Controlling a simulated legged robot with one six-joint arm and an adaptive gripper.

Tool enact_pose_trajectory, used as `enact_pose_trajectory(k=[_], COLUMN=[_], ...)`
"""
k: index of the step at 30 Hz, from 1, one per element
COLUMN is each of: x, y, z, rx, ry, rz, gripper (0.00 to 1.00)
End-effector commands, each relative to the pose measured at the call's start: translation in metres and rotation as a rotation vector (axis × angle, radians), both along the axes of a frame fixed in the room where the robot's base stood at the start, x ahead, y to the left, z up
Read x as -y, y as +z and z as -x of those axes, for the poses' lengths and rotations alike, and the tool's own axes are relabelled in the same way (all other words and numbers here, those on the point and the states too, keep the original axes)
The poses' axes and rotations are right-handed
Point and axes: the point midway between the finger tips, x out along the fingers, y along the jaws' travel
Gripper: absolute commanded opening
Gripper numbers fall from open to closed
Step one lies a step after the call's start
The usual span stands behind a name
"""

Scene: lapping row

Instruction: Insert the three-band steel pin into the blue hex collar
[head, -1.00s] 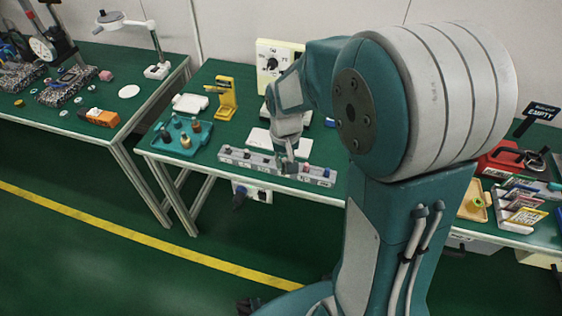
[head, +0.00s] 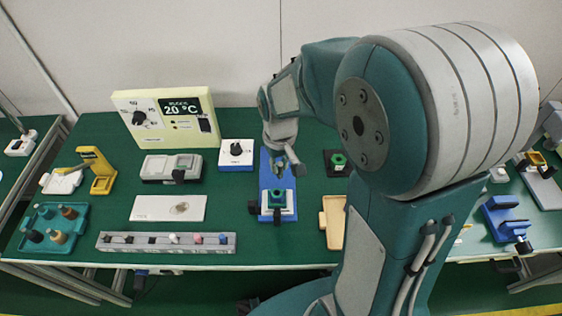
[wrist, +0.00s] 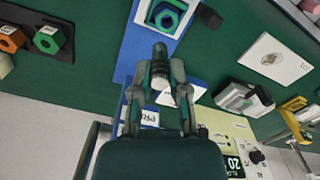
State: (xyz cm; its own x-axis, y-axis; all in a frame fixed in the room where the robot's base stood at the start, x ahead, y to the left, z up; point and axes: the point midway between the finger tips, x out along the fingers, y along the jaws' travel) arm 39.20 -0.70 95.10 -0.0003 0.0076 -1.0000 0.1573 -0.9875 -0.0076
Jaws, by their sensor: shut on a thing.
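My gripper (head: 284,165) is above the back part of a blue base plate (head: 265,165). In the wrist view my gripper (wrist: 160,85) is shut on a dark, banded steel pin (wrist: 160,58), which points ahead of the fingers. Its bands are too small to count. The blue hex collar (wrist: 166,15) sits in a white-framed fixture on the blue plate, ahead of the pin and apart from it. In the head view the collar (head: 277,198) is small, just in front of my gripper, and its details are unclear.
A black holder with a green hex collar (head: 338,160) stands to the right; the wrist view also shows an orange collar (wrist: 11,38). A grey rack (head: 165,243) lies front left. A white knob box (head: 237,153) stands left of the plate. A tan tray (head: 333,222) is to the right.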

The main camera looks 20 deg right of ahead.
Motion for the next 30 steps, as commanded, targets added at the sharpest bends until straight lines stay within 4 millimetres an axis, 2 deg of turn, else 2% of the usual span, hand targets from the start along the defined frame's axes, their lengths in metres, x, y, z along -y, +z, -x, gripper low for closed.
enact_pose_trajectory(k=[5,11,30], x=[-0.003,0.003,0.002], y=[0.000,-0.004,-0.054], z=[0.000,0.000,0.000], rx=[0.000,-0.003,-0.002], ry=[0.002,0.000,0.001], rz=[0.003,-0.004,-0.003], gripper=[0.00,0.00,0.00])
